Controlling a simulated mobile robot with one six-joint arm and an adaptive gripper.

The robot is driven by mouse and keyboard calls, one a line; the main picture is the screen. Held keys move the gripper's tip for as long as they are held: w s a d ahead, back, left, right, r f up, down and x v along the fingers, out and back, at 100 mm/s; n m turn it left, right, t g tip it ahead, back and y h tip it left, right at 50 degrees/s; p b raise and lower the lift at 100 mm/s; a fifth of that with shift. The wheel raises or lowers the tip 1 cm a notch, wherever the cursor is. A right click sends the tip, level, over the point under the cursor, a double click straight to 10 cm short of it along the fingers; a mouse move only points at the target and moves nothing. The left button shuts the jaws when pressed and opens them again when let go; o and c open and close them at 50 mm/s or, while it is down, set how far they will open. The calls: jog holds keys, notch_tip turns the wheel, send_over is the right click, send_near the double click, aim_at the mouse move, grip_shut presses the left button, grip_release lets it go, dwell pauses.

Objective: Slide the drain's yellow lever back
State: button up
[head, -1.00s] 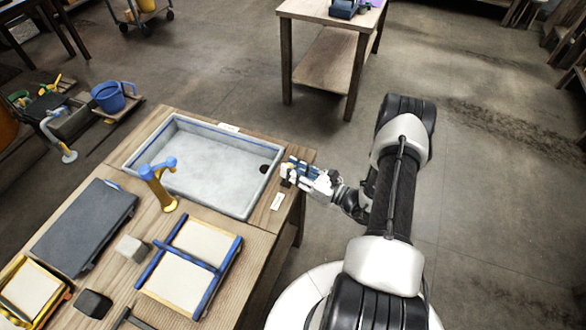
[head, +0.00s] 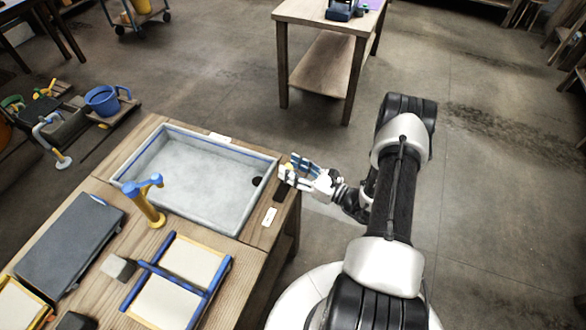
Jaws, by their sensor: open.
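The grey sink basin (head: 195,180) is set in the wooden bench, with a dark round drain hole (head: 257,181) near its right end. A small dark plate (head: 281,191) lies on the bench strip to the right of the basin. A small yellow spot, perhaps the lever (head: 289,167), shows at my fingertips. My gripper (head: 291,171) is open above the bench's right edge, fingers pointing left toward the basin. The fingers partly hide the yellow part, and I cannot tell whether they touch it.
A yellow and blue tap (head: 149,200) stands at the basin's front. A white label (head: 269,216) lies near the bench's right edge. Framed moulds (head: 182,280) and a dark slab (head: 68,245) lie nearer. Floor to the right is clear.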

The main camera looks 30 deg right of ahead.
jog(key=shift+s, duration=0.1)
jog(key=v, duration=1.1)
jog(key=shift+s+d, duration=0.25)
jog(key=shift+s, duration=0.1)
